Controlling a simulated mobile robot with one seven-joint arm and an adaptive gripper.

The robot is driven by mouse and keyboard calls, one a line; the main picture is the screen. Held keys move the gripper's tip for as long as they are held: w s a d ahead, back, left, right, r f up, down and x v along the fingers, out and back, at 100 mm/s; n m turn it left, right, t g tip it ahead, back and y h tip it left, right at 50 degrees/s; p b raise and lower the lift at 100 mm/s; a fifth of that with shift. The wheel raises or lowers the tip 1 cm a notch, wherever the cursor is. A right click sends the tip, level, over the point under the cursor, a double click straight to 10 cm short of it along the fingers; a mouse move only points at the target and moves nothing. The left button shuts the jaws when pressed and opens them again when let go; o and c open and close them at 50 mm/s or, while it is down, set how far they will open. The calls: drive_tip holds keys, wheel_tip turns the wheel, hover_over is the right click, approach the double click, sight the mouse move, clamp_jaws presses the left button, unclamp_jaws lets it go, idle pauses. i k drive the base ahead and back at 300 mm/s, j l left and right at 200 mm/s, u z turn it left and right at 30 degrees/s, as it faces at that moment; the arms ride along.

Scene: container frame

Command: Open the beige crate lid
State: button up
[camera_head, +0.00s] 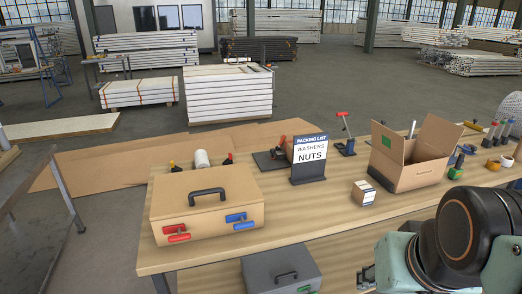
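The beige crate (190,208) stands on the left end of the wooden table, with its lid (228,182) shut. A black handle (207,196) sits near the lid's front edge. A red latch (176,233) is on the front at the left and a blue latch (240,221) at the right. My arm's mint and black links fill the lower right corner. A small dark part at the bottom edge beside them seems to be my gripper (366,277). It is well to the right of the crate and not touching it; its fingers are not clear.
A grey case (281,273) sits below the table's front edge. A packing list sign (309,160), a small box (364,192) and an open cardboard box (415,158) stand right of the crate. Bottles and a white roll (202,159) are behind it. Table between crate and small box is clear.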

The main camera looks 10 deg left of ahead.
sight(204, 181)
drive_tip(key=u, duration=1.1)
drive_tip(key=i+l+u, duration=0.15)
drive_tip(key=i, duration=0.25)
drive_tip(key=i+l+u, duration=0.15)
drive_tip(key=i+l, duration=0.2)
drive_tip(key=i+j+u, duration=0.1)
drive_tip(key=i+j, duration=0.25)
drive_tip(key=l, duration=0.25)
drive_tip(key=k+l, duration=0.15)
drive_tip(key=l, duration=0.05)
